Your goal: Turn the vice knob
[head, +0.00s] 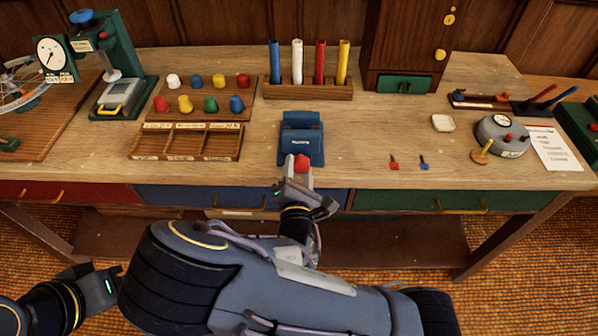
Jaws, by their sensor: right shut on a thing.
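The blue vice (302,137) stands at the front middle of the bench. Its red knob (302,162) faces the front edge. My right gripper (298,170) reaches up to the knob from the front and is shut on it. The fingers partly hide the knob, and I cannot tell its turn angle. My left gripper (98,288) is low at the left, in front of the bench and far from the vice. Its fingers do not show clearly.
Left of the vice are a rack of coloured pegs (247,99) and a divided tray (186,157). Behind it stands a holder with coloured tubes (308,90). Two small keys, red (394,162) and blue (423,162), lie to the right. The bench between is clear.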

